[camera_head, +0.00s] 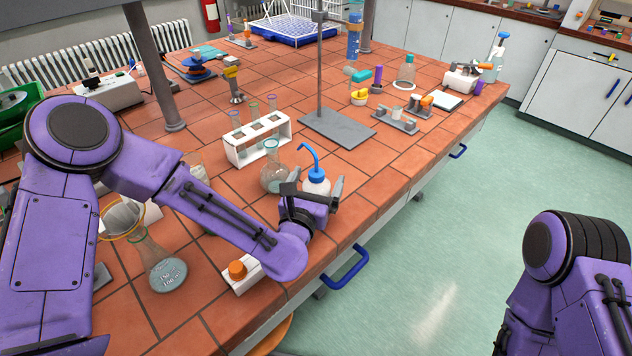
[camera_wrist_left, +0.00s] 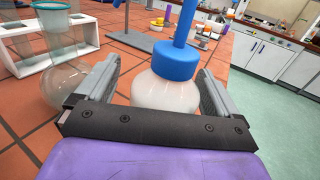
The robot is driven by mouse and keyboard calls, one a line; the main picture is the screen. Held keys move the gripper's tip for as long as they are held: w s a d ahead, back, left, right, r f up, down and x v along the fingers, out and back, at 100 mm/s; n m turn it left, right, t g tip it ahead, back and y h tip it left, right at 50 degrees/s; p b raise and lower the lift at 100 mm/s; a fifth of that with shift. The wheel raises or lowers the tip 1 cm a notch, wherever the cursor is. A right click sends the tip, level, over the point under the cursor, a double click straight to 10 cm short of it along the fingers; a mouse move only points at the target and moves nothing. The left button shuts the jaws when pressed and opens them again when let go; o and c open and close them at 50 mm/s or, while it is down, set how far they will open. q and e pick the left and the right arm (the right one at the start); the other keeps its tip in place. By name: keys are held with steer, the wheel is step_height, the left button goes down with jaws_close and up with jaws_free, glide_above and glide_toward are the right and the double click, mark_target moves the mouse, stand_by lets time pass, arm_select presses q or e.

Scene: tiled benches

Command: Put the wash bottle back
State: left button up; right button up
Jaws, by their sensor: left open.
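The wash bottle (camera_head: 316,181) has a white body and a blue cap with a bent blue spout. It stands upright on the tiled bench (camera_head: 352,212) near the front edge. In the left wrist view the wash bottle (camera_wrist_left: 168,93) sits between the two fingers. My left gripper (camera_head: 312,188) is open around the bottle, with a finger on each side; it also shows in the left wrist view (camera_wrist_left: 158,92). I cannot tell whether the fingers touch the bottle. The lower part of the bottle is hidden behind the gripper. My right gripper is out of view; only part of my right arm shows.
A round glass flask (camera_head: 273,172) stands just left of the bottle, close to my left gripper. A white test tube rack (camera_head: 258,142) is behind it. A stand with a grey base (camera_head: 338,129) is further back. A conical flask (camera_head: 163,265) stands beneath my left arm.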

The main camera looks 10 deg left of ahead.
arm_select(q)
steer(key=shift+f, duration=0.2)
steer(key=s+b, duration=0.1)
steer(key=s, duration=0.1)
steer(key=s+b, duration=0.1)
steer(key=s, duration=0.1)
steer(key=s+b, duration=0.1)
steer(key=s, duration=0.2)
steer(key=shift+a+r+b, duration=0.15)
steer(key=shift+a+b, duration=0.15)
steer(key=shift+a, duration=0.1)
steer(key=s+p, duration=0.1)
steer(key=p, duration=0.1)
steer(key=s+p, duration=0.2)
steer(key=p, duration=0.1)
steer(key=shift+s+a+r, duration=0.2)
steer(key=shift+s, duration=0.1)
